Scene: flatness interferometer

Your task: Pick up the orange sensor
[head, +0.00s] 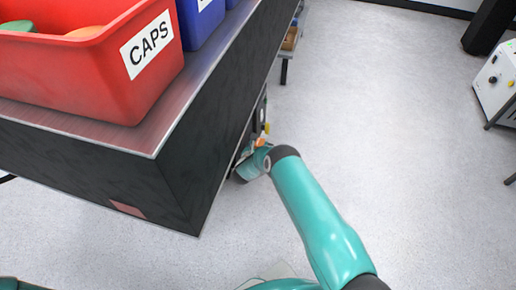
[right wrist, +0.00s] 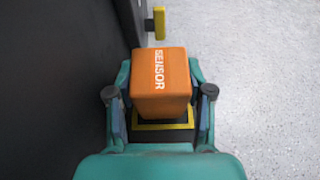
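The orange sensor (right wrist: 162,85) is a block with white SENSOR lettering, seen large in the right wrist view. In the head view only a small orange patch of it (head: 260,141) shows beside the dark bench side. My right gripper (right wrist: 160,68) has one finger on each side of the sensor, very close to it. Whether both fingers touch it is hard to tell. A yellow-edged dark square (right wrist: 162,126) shows just below the sensor, partly hidden by it. In the head view the right gripper (head: 255,150) is small and partly hidden. My left gripper is not in view.
A dark bench (head: 168,188) fills the left, with a red CAPS bin (head: 95,75) and a blue bin (head: 200,22) on top. Its side lies close left of my right gripper. A yellow piece (right wrist: 159,22) sticks out beyond the sensor. Open grey floor lies right.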

